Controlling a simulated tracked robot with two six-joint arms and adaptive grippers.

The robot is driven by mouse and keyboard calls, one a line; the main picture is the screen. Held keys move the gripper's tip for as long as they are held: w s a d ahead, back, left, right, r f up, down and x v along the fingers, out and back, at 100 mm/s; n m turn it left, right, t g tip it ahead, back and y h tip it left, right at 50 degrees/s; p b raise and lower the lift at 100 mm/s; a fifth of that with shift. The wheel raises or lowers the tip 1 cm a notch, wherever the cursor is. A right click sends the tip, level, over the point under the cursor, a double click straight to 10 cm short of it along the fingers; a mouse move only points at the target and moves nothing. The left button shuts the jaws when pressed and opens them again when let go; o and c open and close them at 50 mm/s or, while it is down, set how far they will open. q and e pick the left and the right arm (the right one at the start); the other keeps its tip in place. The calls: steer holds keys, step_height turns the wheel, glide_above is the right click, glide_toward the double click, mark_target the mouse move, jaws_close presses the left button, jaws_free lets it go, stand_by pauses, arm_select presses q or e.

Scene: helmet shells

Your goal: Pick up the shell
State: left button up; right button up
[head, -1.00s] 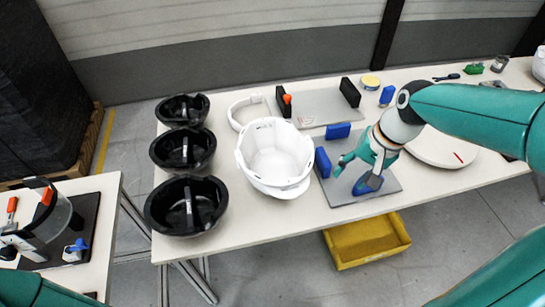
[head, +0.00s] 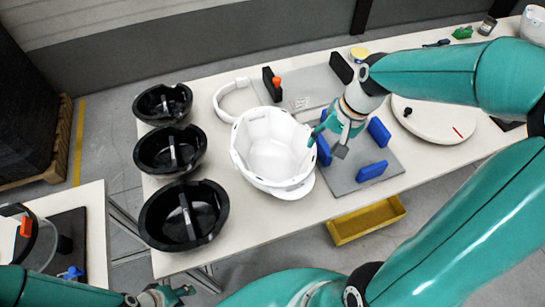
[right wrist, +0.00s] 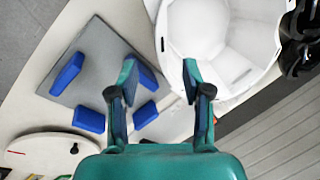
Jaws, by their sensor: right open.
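The white helmet shell (head: 272,150) lies with its hollow side up on the table, right of the black shells. It also shows at the top of the right wrist view (right wrist: 215,40). My right gripper (head: 328,142) is open and empty beside the shell's right side, over the edge of the grey plate. In the right wrist view its fingers (right wrist: 159,78) are apart, and one overlaps the shell's rim in the picture; contact cannot be told. My left gripper (head: 172,296) is at the bottom left, partly cut off, its jaws unclear.
Three black shells (head: 184,215) stand in a column on the left. The grey plate (head: 340,182) carries several blue blocks. A white round disc (head: 435,118) lies to the right. A white band (head: 225,98) lies behind the shell. A yellow bin (head: 366,220) sits below the table.

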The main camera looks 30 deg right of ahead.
steer(key=shift+p+x, duration=0.7)
steer(key=shift+x, duration=4.8)
steer(key=shift+s+a, duration=0.1)
steer(key=shift+a, duration=0.05)
jaws_close()
